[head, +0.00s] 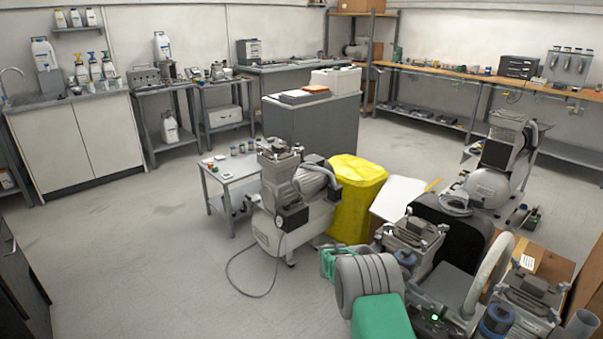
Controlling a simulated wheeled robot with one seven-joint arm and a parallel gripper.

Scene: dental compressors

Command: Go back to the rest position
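Whether the gripper holds anything is not shown. A dental compressor (285,228) with a grey tank stands on the floor at the centre, its dark cable looping on the floor to its left. A second compressor (490,185) stands further back on the right.
A yellow bin (354,195) and a small low table (226,175) stand close to the central compressor. A grey cabinet (312,130) is behind them. Benches (455,78) line the walls, with a sink cabinet (80,145) at left. The floor at lower left (130,260) is clear.

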